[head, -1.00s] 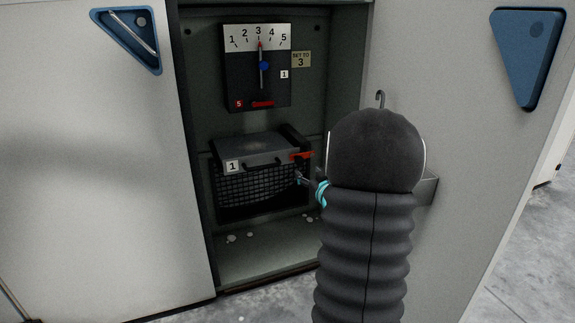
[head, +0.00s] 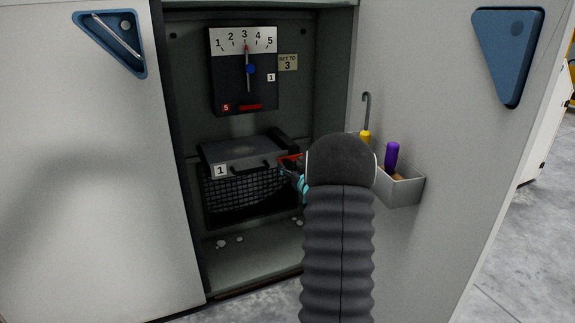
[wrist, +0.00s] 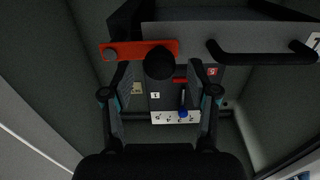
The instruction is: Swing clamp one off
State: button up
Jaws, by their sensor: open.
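Clamp one is a flat red-orange lever (head: 291,157) at the right end of the front edge of the dark box marked 1 (head: 245,152). In the wrist view the clamp (wrist: 125,51) lies across the box's edge, with a round black knob (wrist: 159,63) at one end. My gripper (head: 289,173) is at the clamp in the head view, partly hidden by my arm. In the wrist view my gripper (wrist: 161,80) is open, its fingers on either side of the knob. I cannot tell whether they touch it.
A dial (head: 244,70) marked 1 to 5 points to 3 above the box, beside a "SET TO 3" tag (head: 288,62). The door at right carries a tray (head: 402,190) with a purple-handled tool (head: 391,156) and a yellow-based hook (head: 366,118). White lumps lie on the cabinet floor.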

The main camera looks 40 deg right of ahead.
jog(key=shift+x, duration=1.3)
jog(key=shift+c, duration=0.2)
grip_shut()
